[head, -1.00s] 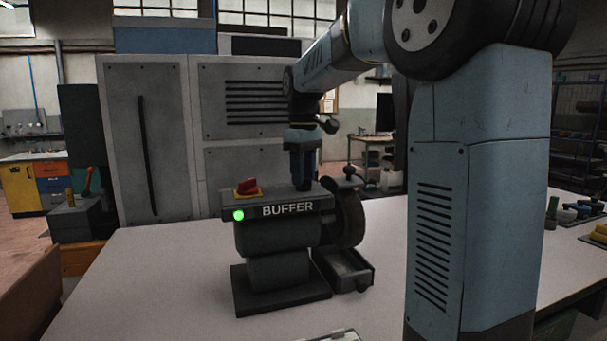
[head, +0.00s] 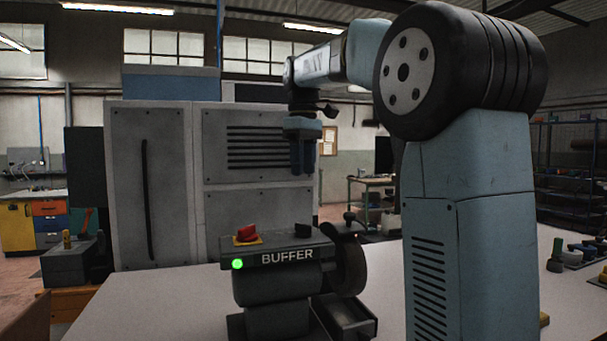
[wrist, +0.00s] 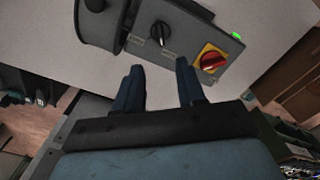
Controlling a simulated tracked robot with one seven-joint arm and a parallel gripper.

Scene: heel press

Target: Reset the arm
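My gripper (head: 302,158) hangs pointing down in the air above the buffer machine (head: 275,285), clear of its top. In the wrist view my gripper (wrist: 158,85) shows two blue fingers spread apart with nothing between them. The buffer's black knob (wrist: 160,33) and red switch on a yellow plate (wrist: 212,60) lie beyond the fingertips. In the head view the red switch (head: 247,233) is on top at the left, and a green lamp (head: 237,264) glows on the front. The buffing wheel (head: 350,268) is at the machine's right side.
A tall grey cabinet (head: 148,185) stands behind the table. Small tools (head: 575,258) lie at the table's right. The white tabletop (head: 150,305) left of the buffer is clear.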

